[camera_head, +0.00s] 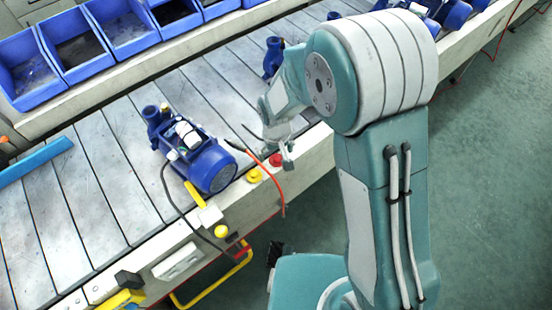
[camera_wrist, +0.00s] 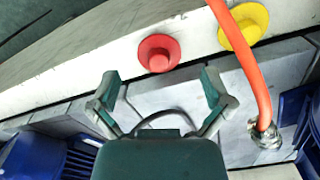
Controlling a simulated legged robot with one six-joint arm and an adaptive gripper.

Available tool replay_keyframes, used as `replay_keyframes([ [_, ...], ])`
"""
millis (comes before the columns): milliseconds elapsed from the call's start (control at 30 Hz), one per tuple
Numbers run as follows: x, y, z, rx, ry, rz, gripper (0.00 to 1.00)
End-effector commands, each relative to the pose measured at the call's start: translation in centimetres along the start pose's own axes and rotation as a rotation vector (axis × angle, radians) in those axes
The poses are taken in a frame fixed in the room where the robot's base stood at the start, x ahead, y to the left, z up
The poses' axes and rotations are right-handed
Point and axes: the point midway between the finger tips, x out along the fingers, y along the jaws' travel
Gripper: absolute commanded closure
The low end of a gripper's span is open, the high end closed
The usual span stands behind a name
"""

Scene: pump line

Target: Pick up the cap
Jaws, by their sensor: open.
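No part is clearly recognisable as a loose cap. A round red knob-like piece (camera_head: 276,160) sits on the conveyor's pale side rail, and it also shows in the wrist view (camera_wrist: 158,53). A similar yellow piece (camera_head: 254,175) sits beside it, also in the wrist view (camera_wrist: 244,26). I cannot tell whether either is the cap. A small brass-coloured top (camera_head: 165,107) shows on the blue pump (camera_head: 195,153). My gripper (camera_wrist: 160,90) is open and empty, fingers spread, with the red piece beyond the fingertips. In the head view my gripper (camera_head: 281,150) is small, close to the red piece.
An orange cable (camera_wrist: 255,75) passes to the right of my fingers in the wrist view, ending in a metal fitting (camera_wrist: 265,134). Another blue pump (camera_head: 273,57) stands behind my arm. Blue bins (camera_head: 80,72) line the back. Slats left of the near pump are mostly clear.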

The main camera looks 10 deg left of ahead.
Motion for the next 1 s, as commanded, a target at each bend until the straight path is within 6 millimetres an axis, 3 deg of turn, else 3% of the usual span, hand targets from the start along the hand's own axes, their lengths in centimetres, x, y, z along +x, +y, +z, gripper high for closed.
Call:
replay_keyframes([
  [133, 1.9, 0.0, 0.0, 0.000, -0.001, 0.000, 0.00],
  [400, 2.2, 0.0, 0.0, 0.001, 0.001, 0.000, 0.00],
  [467, 2.2, 0.0, 0.0, 0.001, 0.001, 0.000, 0.19],
  [633, 2.2, 0.0, 0.0, 0.001, 0.001, 0.000, 0.50],
  [700, 2.2, 0.0, 0.0, 0.001, 0.001, 0.000, 0.55],
  [1000, 2.2, 0.0, 0.0, 0.001, 0.000, 0.000, 0.55],
])
